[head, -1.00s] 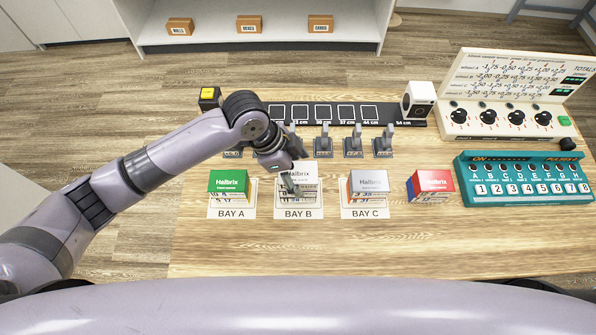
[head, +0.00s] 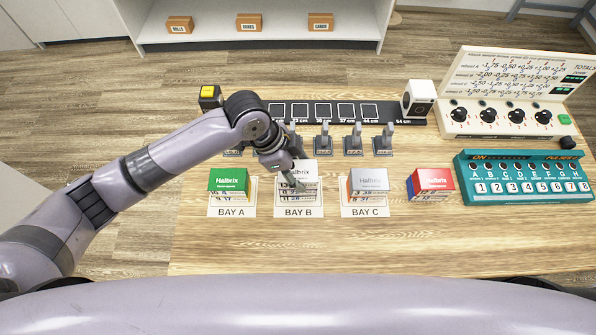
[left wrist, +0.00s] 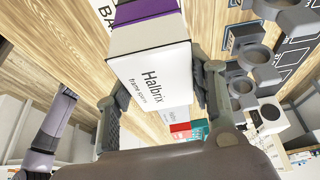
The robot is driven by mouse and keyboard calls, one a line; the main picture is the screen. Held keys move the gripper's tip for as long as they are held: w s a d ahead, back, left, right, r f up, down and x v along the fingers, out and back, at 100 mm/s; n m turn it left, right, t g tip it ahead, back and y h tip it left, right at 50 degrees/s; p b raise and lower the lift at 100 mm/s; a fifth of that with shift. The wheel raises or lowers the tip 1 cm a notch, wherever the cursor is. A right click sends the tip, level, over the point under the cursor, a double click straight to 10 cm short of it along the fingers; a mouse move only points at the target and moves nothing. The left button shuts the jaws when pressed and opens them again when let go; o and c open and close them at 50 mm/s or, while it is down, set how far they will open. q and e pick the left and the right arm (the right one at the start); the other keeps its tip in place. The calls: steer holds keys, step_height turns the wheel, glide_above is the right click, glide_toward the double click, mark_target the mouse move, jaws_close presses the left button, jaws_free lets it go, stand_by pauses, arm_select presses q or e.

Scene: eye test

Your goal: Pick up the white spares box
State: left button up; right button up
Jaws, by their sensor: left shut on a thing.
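The white spares box (head: 303,170), labelled Halbrix, is at BAY B in the head view, between a green box and a grey-white one. My left gripper (head: 292,176) is shut on it, with fingers on its sides. In the left wrist view the box (left wrist: 152,76) shows its white face reading "Halbrix frame spares" and a purple band behind. The gripper's fingers (left wrist: 160,108) press on both sides of it there. The BAY B card (head: 298,213) lies below the box. The box's underside is hidden, so I cannot tell how far it is above the card. My right gripper is not in view.
The green box (head: 229,180) stands at BAY A, the grey-white box (head: 369,180) at BAY C. A red box (head: 434,180) stands right of them. Several grey holders (head: 353,146) stand behind. A teal panel (head: 522,180) is at right. The front of the table is clear.

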arm_select(q)
steer(key=shift+c, duration=1.3)
